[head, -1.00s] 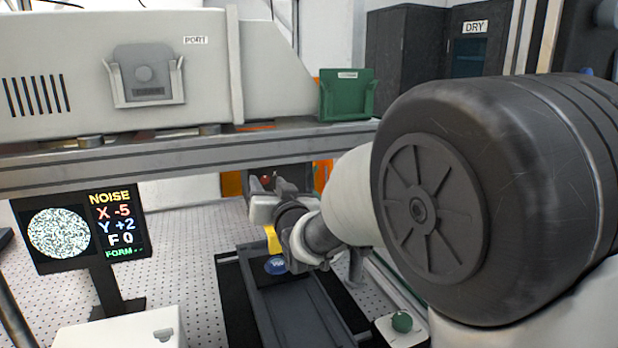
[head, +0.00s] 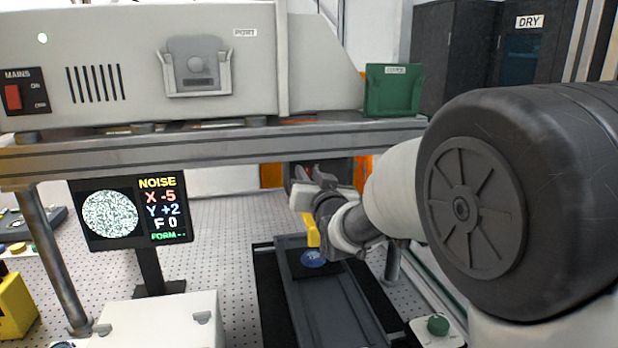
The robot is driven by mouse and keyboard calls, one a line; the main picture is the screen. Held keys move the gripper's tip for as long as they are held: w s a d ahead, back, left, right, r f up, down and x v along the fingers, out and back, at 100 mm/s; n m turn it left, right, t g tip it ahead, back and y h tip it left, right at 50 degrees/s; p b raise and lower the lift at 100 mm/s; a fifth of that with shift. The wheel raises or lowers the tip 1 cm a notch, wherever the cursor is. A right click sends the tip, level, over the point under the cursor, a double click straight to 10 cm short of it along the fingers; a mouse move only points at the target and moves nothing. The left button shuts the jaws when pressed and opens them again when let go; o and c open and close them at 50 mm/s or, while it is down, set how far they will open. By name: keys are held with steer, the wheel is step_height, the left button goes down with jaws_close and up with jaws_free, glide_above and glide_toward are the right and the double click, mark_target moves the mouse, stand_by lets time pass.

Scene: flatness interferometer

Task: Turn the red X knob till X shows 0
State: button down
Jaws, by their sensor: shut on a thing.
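The display screen (head: 133,210) at the left reads NOISE, X -5, Y +2, F 0, with a grainy grey disc beside the figures. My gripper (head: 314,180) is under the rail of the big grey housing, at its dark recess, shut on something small. The red X knob is not clearly visible now; my gripper's fingers cover that spot, where a small reddish patch showed earlier. A yellow part (head: 311,230) is just below my gripper, and a blue round piece (head: 313,258) lies below that.
The grey rail (head: 200,150) runs close above my gripper. A dark tray (head: 325,300) lies below it. A white box (head: 155,325), a yellow block (head: 14,305) and a green button (head: 438,325) stand in front.

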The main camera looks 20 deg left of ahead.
steer(key=shift+d+f+m+b, duration=0.1)
steer(key=shift+f+m+b, duration=0.2)
steer(key=shift+m+b, duration=1.4)
steer(key=m+b, duration=0.1)
steer(key=b, duration=0.4)
steer(key=shift+m, duration=0.3)
steer(key=m+b, duration=0.2)
steer(key=b, duration=0.1)
steer(key=shift+r+m+b, duration=0.1)
steer(key=shift+m+b, duration=0.2)
steer(key=shift+m, duration=0.1)
steer(key=shift+r+m+b, duration=0.15)
steer(key=shift+m+b, duration=0.65)
steer(key=shift+b, duration=0.05)
steer(key=shift+r, duration=0.1)
steer(key=c, duration=1.6)
jaws_free()
steer(key=shift+o, duration=0.3)
steer(key=shift+r, duration=0.2)
